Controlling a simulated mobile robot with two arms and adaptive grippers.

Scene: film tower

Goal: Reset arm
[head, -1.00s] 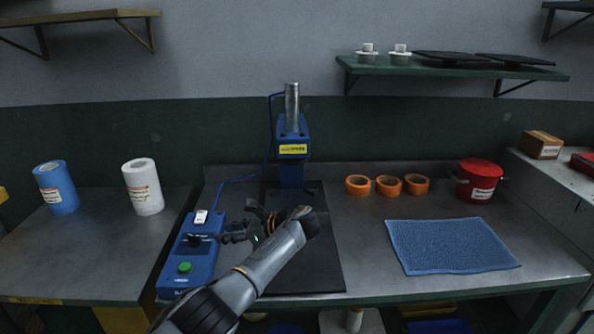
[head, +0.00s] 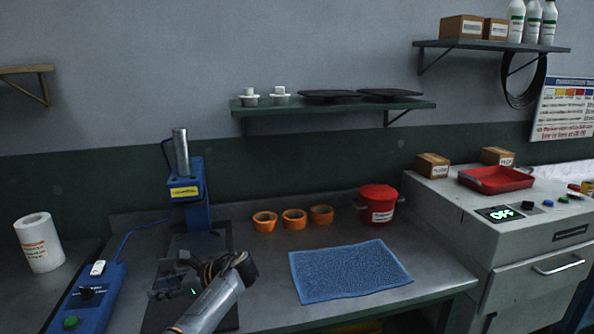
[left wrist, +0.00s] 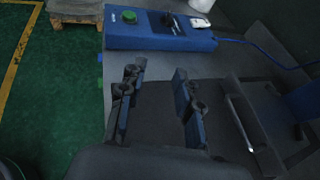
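My left arm comes in from the bottom of the head view. Its gripper (head: 170,279) is over the black mat (head: 222,240), in front of the blue column press (head: 190,190) and right of the blue control box (head: 88,300). In the left wrist view my left gripper (left wrist: 158,95) has its two fingers apart with nothing between them. The control box (left wrist: 160,32) lies beyond the fingertips there, with its green button at the left end. My right gripper is not in view.
Three orange tape rolls (head: 293,219), a red bucket (head: 378,204) and a blue cloth mat (head: 350,271) are on the bench right of the press. A white roll (head: 38,242) stands at left. A grey machine with an OFF display (head: 500,213) stands at right. A shelf (head: 335,107) hangs above.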

